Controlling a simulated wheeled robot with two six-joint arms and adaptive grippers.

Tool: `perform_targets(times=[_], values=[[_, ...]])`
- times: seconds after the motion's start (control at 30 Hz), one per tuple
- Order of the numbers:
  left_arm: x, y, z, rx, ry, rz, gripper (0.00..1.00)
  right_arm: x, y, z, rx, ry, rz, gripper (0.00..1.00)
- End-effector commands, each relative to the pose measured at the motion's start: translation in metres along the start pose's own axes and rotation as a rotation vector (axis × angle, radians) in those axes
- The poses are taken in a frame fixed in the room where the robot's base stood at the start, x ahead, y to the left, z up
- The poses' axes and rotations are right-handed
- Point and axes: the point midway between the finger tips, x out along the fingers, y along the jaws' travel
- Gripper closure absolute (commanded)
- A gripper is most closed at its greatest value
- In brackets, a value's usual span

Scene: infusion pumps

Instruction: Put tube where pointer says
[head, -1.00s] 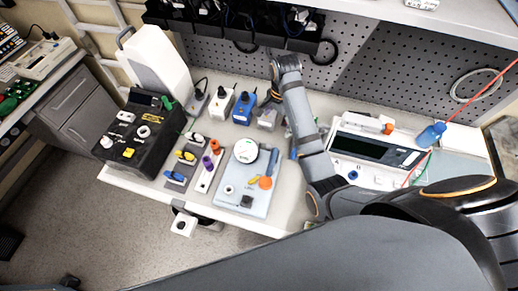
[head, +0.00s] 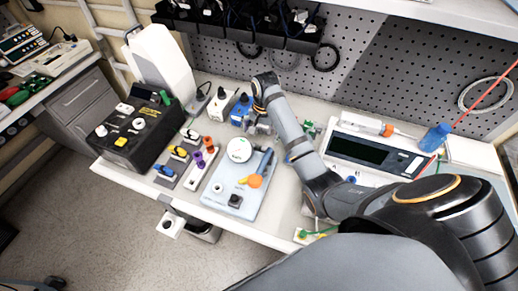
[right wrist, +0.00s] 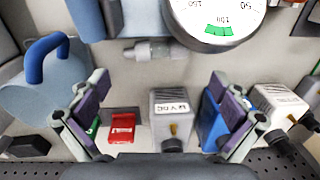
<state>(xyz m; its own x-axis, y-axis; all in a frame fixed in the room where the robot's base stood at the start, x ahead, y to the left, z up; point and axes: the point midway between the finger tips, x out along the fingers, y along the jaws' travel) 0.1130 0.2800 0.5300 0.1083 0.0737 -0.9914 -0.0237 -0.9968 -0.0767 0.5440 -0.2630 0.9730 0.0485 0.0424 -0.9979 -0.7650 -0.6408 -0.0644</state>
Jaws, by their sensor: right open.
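My right gripper (right wrist: 160,115) is open and empty, its two fingers apart above the bench. In the head view its arm reaches from the right to near the blue box (head: 241,110); the fingers are hard to make out there. A clear cylindrical piece, possibly the tube (right wrist: 158,50), lies beyond the fingertips in the right wrist view. A grey box with a printed label (right wrist: 172,118) shows between the fingers. The round gauge (head: 240,149) stands on a pale blue plate (head: 218,203); the right wrist view shows its green mark (right wrist: 217,30). My left gripper is out of view.
A white box (head: 217,106) stands left of the blue one. A black case (head: 130,133) and small coloured connectors (head: 180,153) are at the left. A pump (head: 362,150) carrying a syringe (head: 365,123) and a blue bottle (head: 435,137) are at the right. Pegboard backs the bench.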

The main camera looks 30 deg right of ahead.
Motion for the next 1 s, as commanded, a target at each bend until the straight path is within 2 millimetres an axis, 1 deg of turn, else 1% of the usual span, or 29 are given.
perform_targets(times=[0.07,0.17,0.27,0.4,0.53,0.63,0.77,0.8,0.83,1.0], values=[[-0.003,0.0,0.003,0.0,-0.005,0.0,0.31,0.005,0.0,0.001,0.0,0.0,0.001,0.0],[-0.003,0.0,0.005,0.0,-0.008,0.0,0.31,0.008,0.0,0.0,0.0,0.001,0.0,0.0],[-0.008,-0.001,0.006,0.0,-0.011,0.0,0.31,0.013,0.002,0.003,0.0,-0.002,0.003,0.0],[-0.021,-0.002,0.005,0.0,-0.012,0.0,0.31,0.036,0.005,0.011,0.0,-0.004,0.003,0.0],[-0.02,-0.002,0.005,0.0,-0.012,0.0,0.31,0.055,0.005,0.009,0.001,-0.001,0.002,0.0],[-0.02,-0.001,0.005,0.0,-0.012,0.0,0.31,0.06,0.004,0.009,0.001,0.001,0.0,0.0],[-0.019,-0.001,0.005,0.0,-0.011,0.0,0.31,0.06,0.004,0.009,0.001,0.002,0.0,0.0],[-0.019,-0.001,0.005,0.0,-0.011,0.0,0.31,0.06,0.004,0.009,0.001,0.002,0.0,0.01],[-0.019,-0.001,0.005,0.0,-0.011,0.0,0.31,0.06,0.004,0.009,0.001,0.001,0.0,0.05],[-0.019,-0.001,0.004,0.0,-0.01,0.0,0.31,0.06,0.004,0.009,0.001,0.001,0.0,0.29]])
